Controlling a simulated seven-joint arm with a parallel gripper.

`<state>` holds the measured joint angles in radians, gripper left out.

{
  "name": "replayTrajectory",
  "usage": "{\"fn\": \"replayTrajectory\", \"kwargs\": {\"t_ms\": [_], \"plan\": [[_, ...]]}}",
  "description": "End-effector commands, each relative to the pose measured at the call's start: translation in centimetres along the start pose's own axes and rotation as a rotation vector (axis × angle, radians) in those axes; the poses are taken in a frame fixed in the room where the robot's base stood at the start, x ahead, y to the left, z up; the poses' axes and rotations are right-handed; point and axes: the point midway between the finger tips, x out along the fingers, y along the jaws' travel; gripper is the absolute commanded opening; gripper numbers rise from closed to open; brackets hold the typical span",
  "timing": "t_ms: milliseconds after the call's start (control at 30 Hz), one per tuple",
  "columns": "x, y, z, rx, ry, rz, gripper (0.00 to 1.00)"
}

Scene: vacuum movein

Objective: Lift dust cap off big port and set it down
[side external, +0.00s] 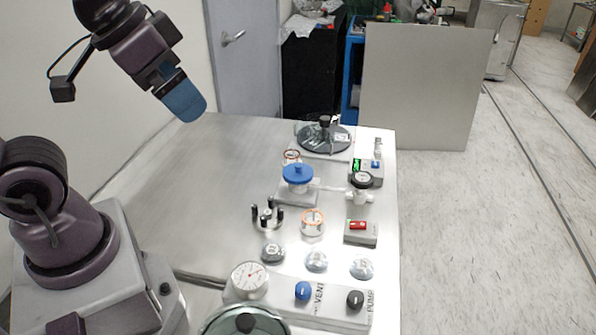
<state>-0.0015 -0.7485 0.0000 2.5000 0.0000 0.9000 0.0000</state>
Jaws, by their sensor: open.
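A blue cap with a raised round knob (298,173) sits on top of a port on a metal block (297,195), near the middle of the right half of the table. I take it to be the dust cap on the big port. My gripper (184,103) is high at the upper left, tilted down and to the right, well apart from the cap. Its blue fingers are open, with nothing seen between them; the gap is hard to make out from this side.
A dark round plate with a black knob (325,137) stands behind the cap. A gauge valve (361,185), a red-switch box (360,230), a clear ring (312,222), a black-post holder (266,216) and a dial panel (318,300) crowd around. The table's left side (185,190) is clear.

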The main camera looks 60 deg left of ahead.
Motion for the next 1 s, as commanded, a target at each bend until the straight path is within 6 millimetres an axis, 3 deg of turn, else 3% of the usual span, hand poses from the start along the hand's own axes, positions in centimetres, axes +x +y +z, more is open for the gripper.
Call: {"fn": "replayTrajectory", "kwargs": {"t_ms": [167,333,467,767,900,1000], "plan": [[2.1,-0.3,0.1,-0.015,-0.105,-0.007,1.0],[5.3,-1.3,-2.5,-0.004,-0.244,-0.022,1.0],[8.5,-2.4,-5.0,0.11,-0.335,-0.018,1.0],[18.4,-5.6,-9.8,0.576,-0.506,0.068,1.0],[23.5,-7.2,-11.3,0.877,-0.553,0.144,1.0],[26.0,-8.1,-12.5,1.107,-0.554,0.194,1.0]]}}
